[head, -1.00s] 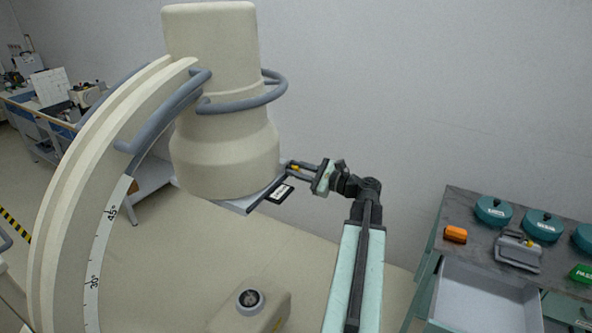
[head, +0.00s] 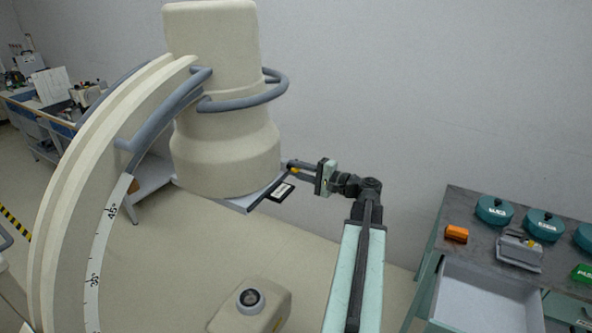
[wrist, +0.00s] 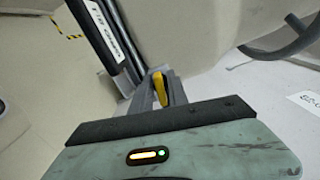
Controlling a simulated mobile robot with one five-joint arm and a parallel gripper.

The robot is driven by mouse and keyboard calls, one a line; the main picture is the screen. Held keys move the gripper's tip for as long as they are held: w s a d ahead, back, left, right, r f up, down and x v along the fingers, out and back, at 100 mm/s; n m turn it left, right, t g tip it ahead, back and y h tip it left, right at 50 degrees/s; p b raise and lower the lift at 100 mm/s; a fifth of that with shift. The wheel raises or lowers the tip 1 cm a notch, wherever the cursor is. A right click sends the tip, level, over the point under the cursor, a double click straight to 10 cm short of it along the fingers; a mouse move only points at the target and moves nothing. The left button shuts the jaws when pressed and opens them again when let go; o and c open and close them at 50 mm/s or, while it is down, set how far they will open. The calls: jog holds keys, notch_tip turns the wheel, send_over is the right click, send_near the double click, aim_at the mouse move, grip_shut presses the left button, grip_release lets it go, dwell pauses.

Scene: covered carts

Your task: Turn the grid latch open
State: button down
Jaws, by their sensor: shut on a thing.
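The grid latch is a small yellow lever (wrist: 160,88) at the edge of the grid frame, under the large beige detector head (head: 222,140). My gripper (head: 296,168) reaches it from the right and is shut on it. In the wrist view the grey fingers (wrist: 172,92) stand on both sides of the yellow lever, which points almost along them. The dark grid frame (wrist: 97,30) with a white printed label runs up the left of the wrist view. In the head view the label (head: 282,192) hangs below the frame. The latch's pivot is hidden by the fingers.
A curved beige arm with an angle scale (head: 105,235) stands at the left. A grey rail (head: 245,104) rings the detector head. A cart with an open drawer (head: 485,298), teal round tins (head: 494,209) and an orange block (head: 457,233) stands at the right.

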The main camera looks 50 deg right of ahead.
jog(key=shift+f+n, duration=0.15)
jog(key=shift+n, duration=0.65)
jog(key=c, duration=1.5)
grip_release()
jog(key=shift+s, duration=0.1)
jog(key=v, duration=0.7)
jog(key=shift+s+d, duration=0.1)
jog(key=shift+s, duration=0.25)
